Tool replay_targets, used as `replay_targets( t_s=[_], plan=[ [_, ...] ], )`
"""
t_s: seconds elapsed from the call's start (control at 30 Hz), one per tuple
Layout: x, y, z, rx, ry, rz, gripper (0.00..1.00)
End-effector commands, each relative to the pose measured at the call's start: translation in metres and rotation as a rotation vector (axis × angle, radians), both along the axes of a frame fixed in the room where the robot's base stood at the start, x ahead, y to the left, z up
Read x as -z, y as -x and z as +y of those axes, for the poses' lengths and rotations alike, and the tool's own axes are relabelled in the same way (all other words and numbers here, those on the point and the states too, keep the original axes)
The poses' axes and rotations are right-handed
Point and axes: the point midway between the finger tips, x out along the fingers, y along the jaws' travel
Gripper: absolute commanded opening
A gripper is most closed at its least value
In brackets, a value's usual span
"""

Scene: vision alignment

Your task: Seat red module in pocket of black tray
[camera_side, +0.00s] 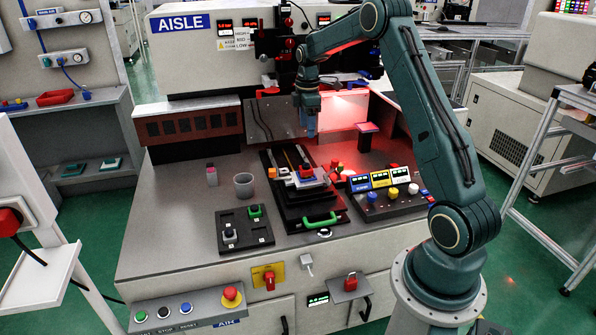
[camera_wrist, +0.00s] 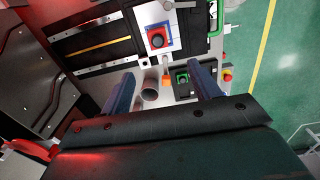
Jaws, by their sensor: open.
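The red module (camera_side: 306,171) sits on the raised stage at the middle of the bench, with a dark round knob on top. It also shows in the wrist view (camera_wrist: 157,39), on a blue and white piece. The black tray (camera_side: 247,236) lies on the bench left of the stage and holds a green module (camera_side: 255,211) and a pale module with a dark top (camera_side: 230,235). Part of the tray with the green module (camera_wrist: 182,78) shows between my fingers in the wrist view. My gripper (camera_side: 311,134) is open and empty, pointing down above and behind the stage.
A grey cup (camera_side: 244,185) and a small pink-and-white bottle (camera_side: 211,175) stand left of the stage. A green handle (camera_side: 320,222) fronts the stage. A control box with knobs and displays (camera_side: 385,197) is on the right.

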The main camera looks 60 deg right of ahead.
Motion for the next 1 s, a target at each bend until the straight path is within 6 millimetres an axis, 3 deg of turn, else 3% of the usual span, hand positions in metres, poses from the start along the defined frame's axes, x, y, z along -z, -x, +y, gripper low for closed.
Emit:
replay_targets(
  t_s=[0.13,0.53,1.0],
  plan=[
    [0.011,0.0,-0.01,-0.016,-0.006,0.008,0.62],
    [0.023,0.0,-0.01,-0.02,-0.007,0.01,0.62],
    [0.087,0.0,-0.01,-0.019,-0.009,0.011,0.62]
  ],
)
